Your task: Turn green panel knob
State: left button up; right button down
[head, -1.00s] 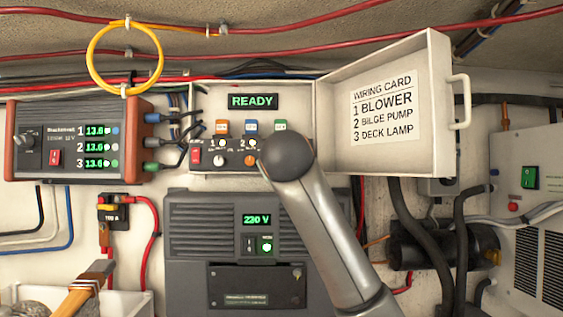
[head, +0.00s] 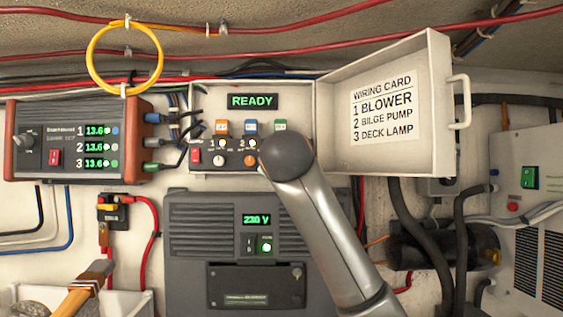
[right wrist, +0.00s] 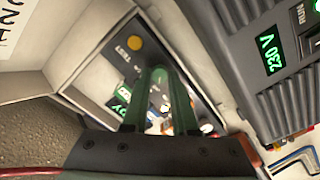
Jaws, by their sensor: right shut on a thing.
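The open panel box (head: 197,92) hangs on the wall in the head view. It has a READY display (head: 252,102), orange, blue and green labels, and a lower row with a white knob (head: 218,160) and an orange knob (head: 250,159). My right arm covers the spot below the green label (head: 280,126), so the green knob is hidden there. In the right wrist view my right gripper (right wrist: 160,90) reaches to the panel face and is shut on the green knob (right wrist: 158,76), which shows between its fingertips. My left gripper is out of view.
The box's lid (head: 330,125) stands open to the right with a wiring card (head: 387,105). A three-channel power unit (head: 75,140) is at left. A grey 230 V unit (head: 190,225) is below. A yellow cable loop (head: 91,62) hangs above. A hammer (head: 85,287) lies lower left.

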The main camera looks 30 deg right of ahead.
jog(key=c, duration=0.7)
grip_release()
jog(key=b+v, duration=0.4)
jog(key=v, duration=0.8)
jog(key=shift+s+a, duration=0.15)
jog(key=shift+s, duration=0.1)
